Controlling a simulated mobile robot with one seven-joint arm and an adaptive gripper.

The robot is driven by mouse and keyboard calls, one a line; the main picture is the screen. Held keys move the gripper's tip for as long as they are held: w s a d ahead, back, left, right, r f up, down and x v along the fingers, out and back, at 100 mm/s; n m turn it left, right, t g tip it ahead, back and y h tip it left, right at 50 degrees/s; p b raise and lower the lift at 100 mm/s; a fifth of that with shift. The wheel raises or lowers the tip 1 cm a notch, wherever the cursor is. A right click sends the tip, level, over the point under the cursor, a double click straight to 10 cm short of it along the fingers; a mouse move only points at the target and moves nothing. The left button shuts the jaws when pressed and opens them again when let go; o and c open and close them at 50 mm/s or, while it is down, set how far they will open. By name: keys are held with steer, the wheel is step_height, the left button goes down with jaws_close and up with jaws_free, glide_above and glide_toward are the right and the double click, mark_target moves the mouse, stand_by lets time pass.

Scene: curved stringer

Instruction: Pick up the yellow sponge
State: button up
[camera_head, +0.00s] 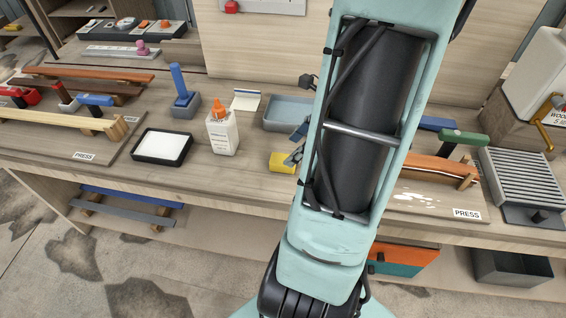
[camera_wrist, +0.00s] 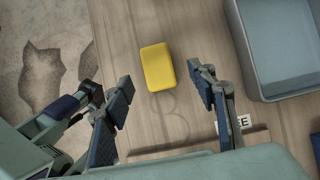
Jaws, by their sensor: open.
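The yellow sponge (camera_wrist: 158,67) lies flat on the wooden bench top, near its front edge. In the head view the sponge (camera_head: 282,163) shows just left of my arm, partly hidden by my gripper. My gripper (camera_wrist: 163,98) is open and empty above the bench. In the wrist view its two fingers stand apart, one on each side below the sponge, and the sponge sits ahead of the gap between them. In the head view only a part of my gripper (camera_head: 296,156) shows beside my arm.
A grey tray (camera_head: 288,113) stands behind the sponge; it also fills the upper right of the wrist view (camera_wrist: 252,72). A white glue bottle (camera_head: 222,135) with an orange cap and a black-rimmed white pad (camera_head: 162,147) stand to the left. The bench around the sponge is clear.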

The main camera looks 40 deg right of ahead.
mark_target(283, 159)
steer(key=x, duration=0.6)
steer(key=shift+s+a+b, duration=0.1)
steer(key=shift+a+b, duration=0.05)
steer(key=shift+b, duration=0.2)
steer(key=c, duration=1)
steer(key=shift+r, duration=0.1)
